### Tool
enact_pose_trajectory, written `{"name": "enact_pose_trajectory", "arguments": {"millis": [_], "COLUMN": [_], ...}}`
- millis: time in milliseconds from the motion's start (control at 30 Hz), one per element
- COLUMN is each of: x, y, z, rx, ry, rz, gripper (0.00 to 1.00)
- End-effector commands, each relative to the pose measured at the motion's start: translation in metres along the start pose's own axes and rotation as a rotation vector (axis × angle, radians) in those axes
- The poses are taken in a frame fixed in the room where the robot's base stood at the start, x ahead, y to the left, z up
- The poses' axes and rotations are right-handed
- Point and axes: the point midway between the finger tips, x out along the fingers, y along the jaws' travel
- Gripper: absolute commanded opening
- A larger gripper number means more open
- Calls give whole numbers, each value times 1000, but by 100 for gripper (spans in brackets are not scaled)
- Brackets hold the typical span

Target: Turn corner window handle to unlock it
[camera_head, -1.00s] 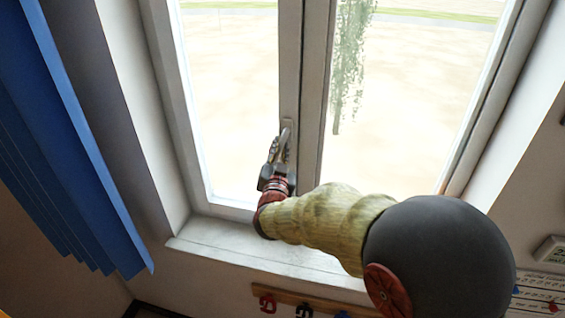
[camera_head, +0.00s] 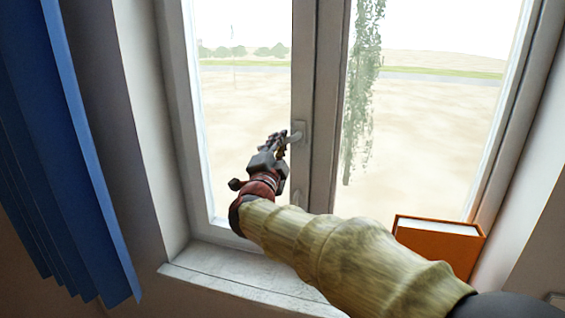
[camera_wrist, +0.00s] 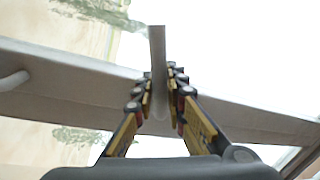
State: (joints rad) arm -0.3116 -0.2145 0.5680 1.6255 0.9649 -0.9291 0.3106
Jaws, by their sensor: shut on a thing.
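The window handle (camera_head: 296,136) is a pale lever on a plate on the upright middle frame of the window. It points to the left, about level, over the left pane. My gripper (camera_head: 277,142) is at its free end, left of the plate, and partly hides it. In the wrist view the handle (camera_wrist: 158,50) stands as a narrow grey bar between the two fingers of my gripper (camera_wrist: 162,82), which are shut on it.
A pale sill (camera_head: 235,268) runs below the window (camera_head: 318,110). An orange book-like box (camera_head: 436,248) stands at the right of the sill. A blue curtain (camera_head: 60,150) hangs at the left. A pale rounded fitting (camera_wrist: 13,81) shows at the wrist view's left edge.

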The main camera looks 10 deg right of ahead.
Motion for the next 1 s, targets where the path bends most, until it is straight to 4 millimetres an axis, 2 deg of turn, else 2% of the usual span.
{"name": "enact_pose_trajectory", "arguments": {"millis": [33,200,500,1000], "x": [-1,1,3,4], "y": [4,-4,-12,-16], "z": [3,2,-1,-3], "rx": [40,174,331,394], "ry": [7,34,66,78], "rz": [0,1,2,3], "gripper": [0,0,0,0]}}
